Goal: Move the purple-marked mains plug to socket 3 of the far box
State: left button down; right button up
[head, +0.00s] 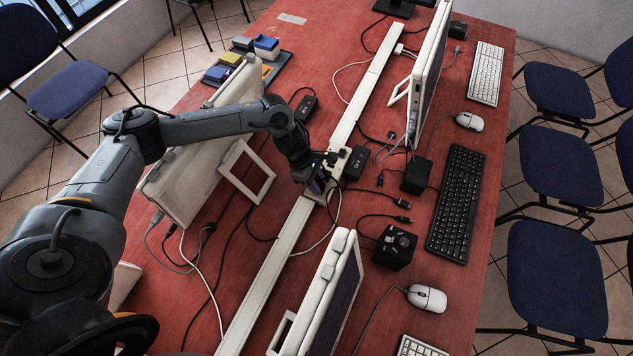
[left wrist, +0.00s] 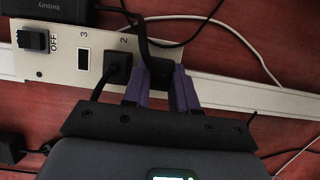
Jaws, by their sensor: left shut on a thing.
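My left gripper (head: 318,183) reaches over the central cable rail to a cream socket box (head: 338,188). In the left wrist view the gripper's purple fingers (left wrist: 161,92) are shut on a black plug (left wrist: 159,72) with a dark cable running up from it. That plug is at the box's right end, beside socket 2; whether it is seated or lifted I cannot tell, and I see no purple mark on it. The box (left wrist: 62,72) has socket 3 (left wrist: 83,62) empty, another black plug (left wrist: 117,68) in socket 2, and a switch by OFF. My right gripper is not in view.
Black adapters (head: 355,163) and loose cables lie beside the box. Monitors (head: 428,75) stand along the red table (head: 300,70). A black cube (head: 395,247), a black keyboard (head: 456,203) and a white mouse (head: 427,298) are to the right.

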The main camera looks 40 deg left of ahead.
aim_at(322, 187)
pick_arm(q)
jog(key=shift+r, duration=0.2)
dwell(0.6)
jog(key=shift+r, duration=0.1)
jog(key=shift+r+p, duration=1.05)
jog(key=shift+r, duration=0.3)
